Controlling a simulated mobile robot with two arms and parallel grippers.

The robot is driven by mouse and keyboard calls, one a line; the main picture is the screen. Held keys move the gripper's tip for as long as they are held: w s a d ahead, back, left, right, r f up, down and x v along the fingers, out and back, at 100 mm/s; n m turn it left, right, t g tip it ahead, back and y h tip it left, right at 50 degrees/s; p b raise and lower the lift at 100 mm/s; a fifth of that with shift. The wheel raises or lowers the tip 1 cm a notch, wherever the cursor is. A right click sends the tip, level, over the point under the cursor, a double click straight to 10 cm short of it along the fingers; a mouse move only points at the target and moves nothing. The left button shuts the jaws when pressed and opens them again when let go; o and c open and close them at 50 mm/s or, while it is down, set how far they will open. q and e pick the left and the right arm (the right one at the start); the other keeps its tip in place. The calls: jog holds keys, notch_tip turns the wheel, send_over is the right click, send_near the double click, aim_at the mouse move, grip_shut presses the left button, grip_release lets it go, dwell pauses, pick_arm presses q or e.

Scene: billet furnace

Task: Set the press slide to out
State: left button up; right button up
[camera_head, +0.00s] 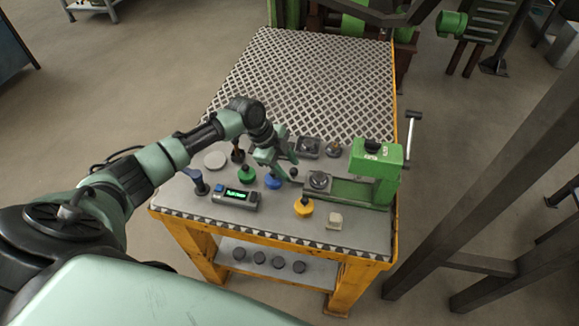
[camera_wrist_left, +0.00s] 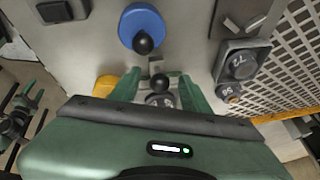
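The green press (camera_head: 375,170) stands at the right front of the table. Its slide runs left from it, and a round dark die (camera_head: 319,181) sits on it, left of the press head. A small black knob (camera_head: 293,172) is at the slide's left end. My left gripper (camera_head: 284,168) is just beside this knob. In the left wrist view its two green fingers (camera_wrist_left: 158,90) are apart, with the dark knob (camera_wrist_left: 158,81) between them and no clear grip on it. The die is partly hidden there behind the gripper.
A blue knob (camera_head: 272,181), a green knob (camera_head: 246,175) and a yellow knob (camera_head: 304,207) stand close by. A small display box (camera_head: 237,198) is at the front left. A white button block (camera_head: 335,220) is near the front edge. The grated back of the table (camera_head: 310,80) is clear.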

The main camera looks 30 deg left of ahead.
pick_arm(q)
jog(key=shift+d, duration=0.1)
jog(key=b+v, duration=0.1)
jog(key=v, duration=0.7)
jog(key=shift+w, duration=0.1)
jog(key=shift+f, duration=0.15)
